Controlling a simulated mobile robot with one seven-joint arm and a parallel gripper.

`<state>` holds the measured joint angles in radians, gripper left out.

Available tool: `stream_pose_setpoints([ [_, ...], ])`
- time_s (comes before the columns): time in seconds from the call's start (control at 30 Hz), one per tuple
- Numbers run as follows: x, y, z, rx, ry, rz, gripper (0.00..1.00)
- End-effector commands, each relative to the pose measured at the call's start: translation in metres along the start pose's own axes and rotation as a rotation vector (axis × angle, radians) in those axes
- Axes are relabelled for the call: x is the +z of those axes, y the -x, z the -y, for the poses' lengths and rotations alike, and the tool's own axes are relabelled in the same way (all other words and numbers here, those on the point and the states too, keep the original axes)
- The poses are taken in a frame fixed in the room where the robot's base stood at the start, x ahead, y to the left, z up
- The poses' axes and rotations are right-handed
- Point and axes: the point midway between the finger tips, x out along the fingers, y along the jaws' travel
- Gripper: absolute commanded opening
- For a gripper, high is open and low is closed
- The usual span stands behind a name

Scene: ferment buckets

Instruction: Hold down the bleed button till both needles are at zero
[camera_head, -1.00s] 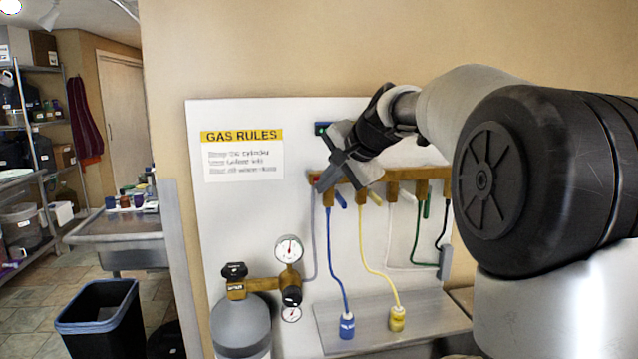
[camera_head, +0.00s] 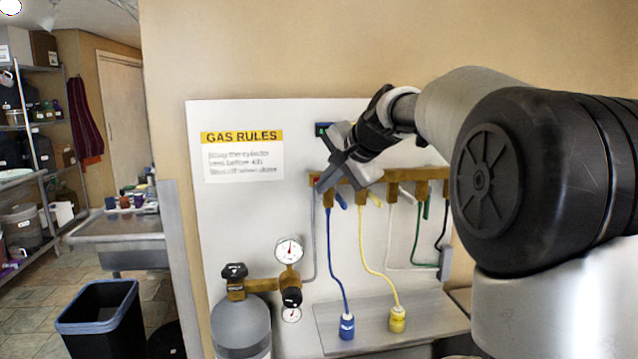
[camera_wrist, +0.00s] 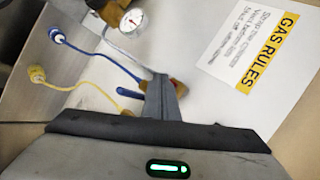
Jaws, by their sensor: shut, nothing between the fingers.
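The brass manifold (camera_head: 405,175) runs along the white wall panel, with a small red button (camera_head: 316,180) at its left end. My gripper (camera_head: 322,188) is shut and empty, its fingertips at that left end. I cannot tell whether they touch or press the button. In the wrist view, the shut fingers (camera_wrist: 162,84) lie against the brass end and hide the button. The upper gauge (camera_head: 289,249) has a white dial with a red needle pointing roughly up; it also shows in the wrist view (camera_wrist: 132,21). The lower gauge (camera_head: 291,314) is smaller, its needle too small to read.
Blue (camera_head: 330,240) and yellow (camera_head: 362,240) hoses hang from the manifold to a metal shelf (camera_head: 390,318). A gas rules sign (camera_head: 243,155) is on the panel. A black bin (camera_head: 98,320) stands at left.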

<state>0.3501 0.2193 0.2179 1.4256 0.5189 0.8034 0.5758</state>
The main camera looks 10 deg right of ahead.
Motion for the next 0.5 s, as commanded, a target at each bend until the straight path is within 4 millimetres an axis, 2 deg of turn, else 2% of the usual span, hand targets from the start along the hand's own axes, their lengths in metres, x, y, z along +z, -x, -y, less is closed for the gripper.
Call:
stream_pose_setpoints([
  [0.5, -0.0030, -0.0039, 0.0035, 0.000, 0.000, 0.000, 0.00],
])
